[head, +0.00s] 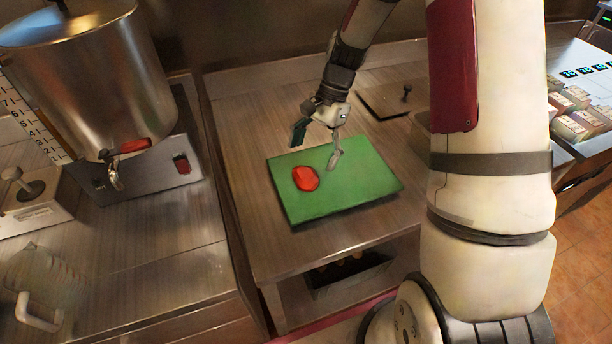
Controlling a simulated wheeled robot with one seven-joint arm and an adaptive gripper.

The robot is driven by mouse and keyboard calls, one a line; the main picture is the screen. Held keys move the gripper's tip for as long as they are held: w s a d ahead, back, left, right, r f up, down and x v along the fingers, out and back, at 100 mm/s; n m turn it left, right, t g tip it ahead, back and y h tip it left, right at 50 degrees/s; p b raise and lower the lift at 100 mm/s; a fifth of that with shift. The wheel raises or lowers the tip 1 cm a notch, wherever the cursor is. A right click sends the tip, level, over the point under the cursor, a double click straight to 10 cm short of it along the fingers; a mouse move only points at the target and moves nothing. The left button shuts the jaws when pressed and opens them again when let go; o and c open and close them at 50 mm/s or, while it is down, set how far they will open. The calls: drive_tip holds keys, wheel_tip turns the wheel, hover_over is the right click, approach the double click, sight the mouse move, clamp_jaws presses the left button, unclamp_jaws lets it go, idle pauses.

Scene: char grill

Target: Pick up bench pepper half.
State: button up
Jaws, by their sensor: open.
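The red pepper half (306,178) lies on the left part of a green cutting board (365,185) on the bench. My gripper (318,151) is open and empty, with its fingers pointing down over the board. It is above and slightly right of the pepper half in the picture, and no finger appears to touch it. One finger is dark and the other is light grey. The exact height of the fingertips above the board cannot be told from this one view.
A large steel urn (95,75) with a tap stands at the left. Small cartons (575,115) stand at the right.

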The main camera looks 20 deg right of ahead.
sight(307, 172)
drive_tip(key=p+x, duration=0.1)
drive_tip(key=x, duration=0.3)
drive_tip(key=shift+s+f, duration=0.1)
drive_tip(key=shift+s, duration=0.05)
drive_tip(key=shift+a+f, duration=0.15)
drive_tip(key=shift+f, duration=0.3)
drive_tip(key=c, duration=1.2)
